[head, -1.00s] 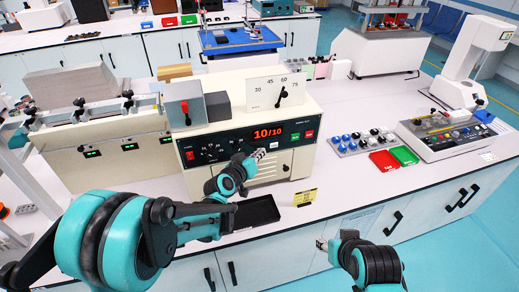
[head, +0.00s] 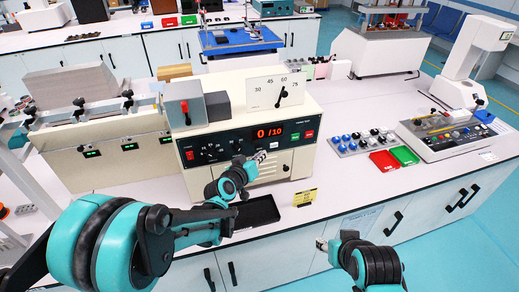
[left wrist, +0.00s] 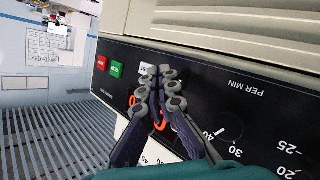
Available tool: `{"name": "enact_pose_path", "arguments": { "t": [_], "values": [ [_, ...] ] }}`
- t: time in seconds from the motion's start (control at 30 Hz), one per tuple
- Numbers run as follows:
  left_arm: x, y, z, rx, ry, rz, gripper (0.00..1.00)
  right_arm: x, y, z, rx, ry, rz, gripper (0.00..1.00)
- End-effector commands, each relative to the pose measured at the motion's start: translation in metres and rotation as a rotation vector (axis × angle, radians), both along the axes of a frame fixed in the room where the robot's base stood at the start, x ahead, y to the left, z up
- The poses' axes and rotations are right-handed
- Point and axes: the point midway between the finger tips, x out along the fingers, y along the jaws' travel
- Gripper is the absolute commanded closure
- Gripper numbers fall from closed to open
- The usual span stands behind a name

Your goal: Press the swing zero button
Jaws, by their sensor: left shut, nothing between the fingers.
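The cream tester (head: 300,110) has a black front panel with a lit red display (head: 270,132) reading 0 /10. In the left wrist view, the panel carries a red button (left wrist: 101,63), a green button (left wrist: 116,69) and a pale button (left wrist: 147,69) beside the fingertips. The pale button is partly covered and its lettering is unreadable; it may be the swing zero button. My left gripper (head: 261,155) is shut and empty in front of the panel, and its fingers (left wrist: 159,74) show in the left wrist view. Contact cannot be told. My right gripper (head: 321,244) hangs before the bench's front edge.
To the right are a board of knobs (head: 362,141), a red tray (head: 384,161) and a green tray (head: 405,156). The bench front right of the card is clear.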

Motion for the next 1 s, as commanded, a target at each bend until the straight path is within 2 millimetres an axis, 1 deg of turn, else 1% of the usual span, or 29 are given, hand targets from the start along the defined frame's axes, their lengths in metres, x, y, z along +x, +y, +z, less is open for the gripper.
{"name": "enact_pose_path", "arguments": {
  "t": [0.17,0.23,0.6,0.7,1.0],
  "values": [
    [0.000,0.000,0.000,0.000,0.000,0.000,1.00,0.000,0.000,0.000,0.000,0.000,0.000,0.56],
    [-0.003,-0.002,0.000,0.000,0.000,-0.001,1.00,0.000,0.000,0.000,0.000,0.000,0.000,0.56],
    [-0.038,-0.013,0.000,0.001,0.001,-0.003,1.00,0.000,0.000,-0.002,0.000,0.000,0.000,0.56],
    [-0.044,-0.015,0.000,0.000,0.001,-0.001,1.00,0.000,0.000,-0.002,0.000,0.000,0.000,0.56],
    [-0.047,-0.016,0.000,0.000,0.000,0.000,1.00,0.000,0.000,-0.002,0.000,0.000,0.000,0.56]
  ]
}}
